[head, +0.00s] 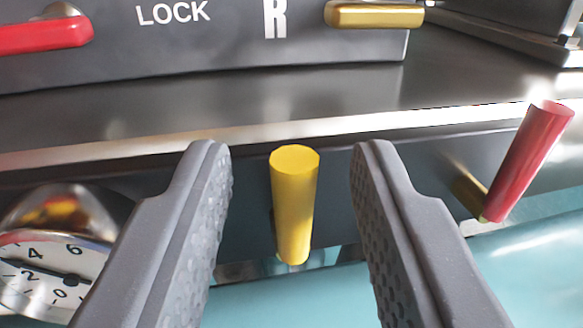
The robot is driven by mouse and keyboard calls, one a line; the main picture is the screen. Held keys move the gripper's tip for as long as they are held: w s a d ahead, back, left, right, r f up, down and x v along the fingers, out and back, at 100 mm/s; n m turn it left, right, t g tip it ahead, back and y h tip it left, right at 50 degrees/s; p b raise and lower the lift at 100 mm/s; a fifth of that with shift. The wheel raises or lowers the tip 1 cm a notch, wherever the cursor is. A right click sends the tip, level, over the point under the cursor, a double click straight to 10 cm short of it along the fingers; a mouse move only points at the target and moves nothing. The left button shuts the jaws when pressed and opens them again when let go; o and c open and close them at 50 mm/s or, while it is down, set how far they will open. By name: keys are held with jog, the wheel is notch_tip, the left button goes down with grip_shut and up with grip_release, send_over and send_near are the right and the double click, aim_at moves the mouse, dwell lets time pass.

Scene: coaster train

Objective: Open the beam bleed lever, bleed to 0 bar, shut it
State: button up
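A yellow cylindrical lever handle (294,205) stands out from the dark front beam (340,215), nearly upright in the picture. My gripper (290,165) is open, with one grey finger on each side of the handle and a gap on both sides. No label shows on this lever, so I cannot tell by name whether it is the bleed lever. A round white gauge (45,290) is at the lower left, partly cut off and partly behind my left finger. Its dark needle seems to point left, between 2 and 4.
A red lever handle (530,160) leans to the right on the same beam. Above, a grey panel (230,50) marked LOCK and R carries a red handle (45,35) and a brass-coloured handle (375,15). A teal surface (530,270) lies below.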

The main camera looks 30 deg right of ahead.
grip_shut()
jog(key=shift+r, duration=0.1)
jog(key=m+p, duration=0.1)
jog(key=d+m+p, duration=0.1)
jog(key=shift+s+r+p, duration=0.1)
jog(key=shift+s+p, duration=0.05)
jog(key=shift+p, duration=0.25)
jog(key=m+p, duration=0.1)
jog(key=d+m+p, duration=0.1)
jog(key=m, duration=0.1)
jog(key=m+y, duration=0.1)
jog(key=shift+s+d+f+m+g+p, duration=0.2)
jog(key=shift+f+m+g+p, duration=0.1)
jog(key=shift+g+p, duration=0.1)
jog(key=m, duration=0.2)
jog(key=d+f+m+y+p, duration=0.1)
jog(key=shift+s+d+m, duration=0.1)
jog(key=shift+s+m, duration=0.1)
jog(key=shift+m, duration=0.2)
jog(key=shift+s+d+f+m+y+p, duration=0.15)
jog(key=shift+f+m+y, duration=0.15)
jog(key=shift+m, duration=0.4)
jog(key=shift+w+d+f+m+y+p, duration=0.15)
jog(key=shift+f+m, duration=0.2)
jog(key=shift+m, duration=0.35)
jog(key=shift+s+d+f+m+y, duration=0.1)
jog(key=shift+f+m+y, duration=0.2)
jog(key=shift+m, duration=0.4)
jog(key=shift+f, duration=0.15)
